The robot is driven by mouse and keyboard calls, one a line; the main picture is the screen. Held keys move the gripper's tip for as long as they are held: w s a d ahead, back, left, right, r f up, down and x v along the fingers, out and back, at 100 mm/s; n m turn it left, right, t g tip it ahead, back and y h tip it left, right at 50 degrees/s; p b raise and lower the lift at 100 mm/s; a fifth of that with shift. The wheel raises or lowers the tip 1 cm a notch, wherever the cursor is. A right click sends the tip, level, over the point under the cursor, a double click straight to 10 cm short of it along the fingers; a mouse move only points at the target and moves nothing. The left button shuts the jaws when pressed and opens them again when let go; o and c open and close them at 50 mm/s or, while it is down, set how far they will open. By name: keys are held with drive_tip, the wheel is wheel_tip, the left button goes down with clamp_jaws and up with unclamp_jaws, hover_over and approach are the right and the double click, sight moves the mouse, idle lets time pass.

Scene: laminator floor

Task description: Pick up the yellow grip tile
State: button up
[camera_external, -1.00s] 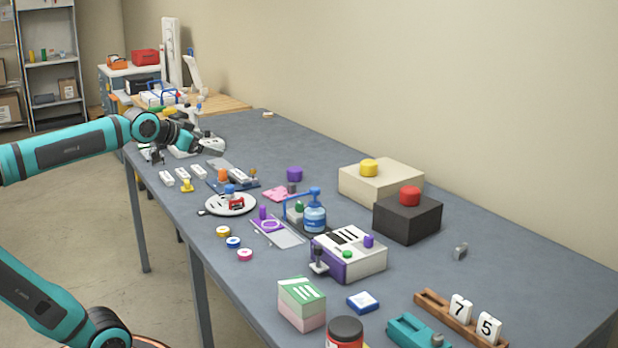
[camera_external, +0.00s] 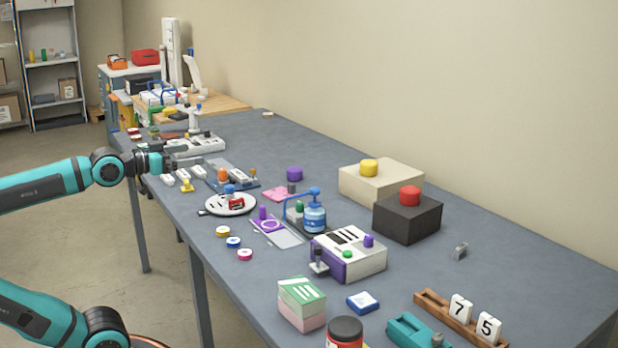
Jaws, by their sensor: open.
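A small yellow piece with an upright grip (camera_external: 187,186), which looks like the yellow grip tile, stands near the table's left edge. It is in front of a short row of white tiles (camera_external: 183,174). My gripper (camera_external: 172,162) is at the left edge of the table, above and to the left of the yellow piece and close to the white tiles. It looks empty and apart from the yellow piece. It is open, though its fingers are small and hard to make out.
A blue tray (camera_external: 232,175) with an orange knob lies right of the white tiles. A round white plate (camera_external: 243,209) is in front. A white device (camera_external: 205,144) stands behind my gripper.

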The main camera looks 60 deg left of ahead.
drive_tip(key=c, duration=0.7)
